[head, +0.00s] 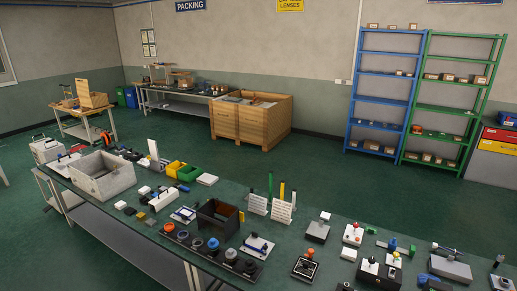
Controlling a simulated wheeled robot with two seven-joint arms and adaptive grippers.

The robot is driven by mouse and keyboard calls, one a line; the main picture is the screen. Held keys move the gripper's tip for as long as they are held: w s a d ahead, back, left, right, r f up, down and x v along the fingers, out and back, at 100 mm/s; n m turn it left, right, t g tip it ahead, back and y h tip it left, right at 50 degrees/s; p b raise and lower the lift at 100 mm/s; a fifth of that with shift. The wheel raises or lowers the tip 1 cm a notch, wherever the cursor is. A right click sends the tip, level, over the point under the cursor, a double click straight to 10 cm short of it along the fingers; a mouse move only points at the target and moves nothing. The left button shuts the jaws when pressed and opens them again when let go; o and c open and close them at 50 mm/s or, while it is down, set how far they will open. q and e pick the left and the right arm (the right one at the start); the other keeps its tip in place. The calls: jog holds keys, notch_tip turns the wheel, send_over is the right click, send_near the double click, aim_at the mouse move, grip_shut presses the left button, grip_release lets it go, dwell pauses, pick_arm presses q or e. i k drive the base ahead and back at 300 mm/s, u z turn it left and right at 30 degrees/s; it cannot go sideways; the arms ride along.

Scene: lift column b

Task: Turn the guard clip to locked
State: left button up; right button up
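I cannot single out the guard clip at this size. Many small devices stand on the long green-topped bench (172,217). Among them are a black base with an orange knob (305,268), a white box with red buttons (353,234), a white-topped grey block (318,229) and a white plate with a dark lever (257,247). A grey block with a dark handle on top (449,267) sits near the right end. No lock marking is readable. Neither of my grippers shows in the head view.
Beyond are open green floor (300,168), a wooden crate (249,122), and blue (384,92) and green shelves (447,108).

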aim_at(310, 251)
jog(key=z, duration=0.05)
jog(key=k, duration=0.55)
jog(key=z, duration=0.65)
jog(key=i, duration=0.4)
jog(key=z, duration=0.55)
jog(key=i, duration=1.35)
jog(key=u, duration=1)
jog(key=i, duration=0.2)
jog(key=u, duration=0.2)
jog(key=k, duration=1.15)
